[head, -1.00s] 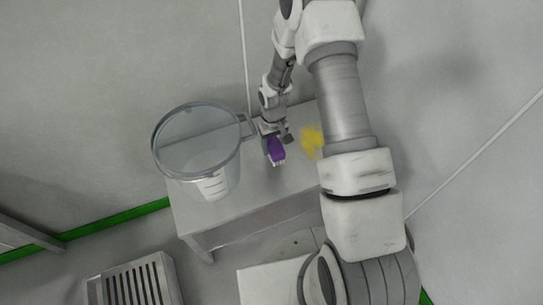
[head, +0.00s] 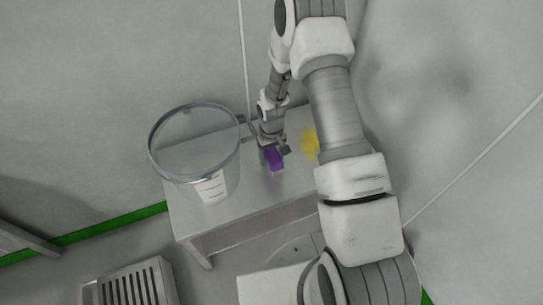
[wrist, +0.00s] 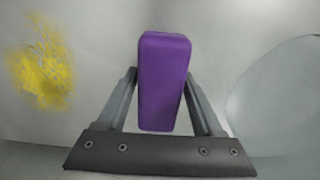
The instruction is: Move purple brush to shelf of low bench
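The purple brush (head: 274,158) is over the top of a grey metal bench (head: 240,205), right of a large clear bucket. My gripper (head: 272,146) is shut on it. In the wrist view the purple block of the brush (wrist: 164,80) fills the gap between the two fingers of my gripper (wrist: 162,85), which press its sides. Its bristles are not visible now. I cannot tell whether the brush touches the bench top. Whether this bench is the low bench is unclear, and no shelf shows under it.
The clear bucket (head: 212,178) with a white label stands on the bench's left part, close to my gripper. A yellow powder patch (head: 310,142) lies right of the brush. A slatted grey object (head: 130,284) is at lower left. Walls rise close behind the bench.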

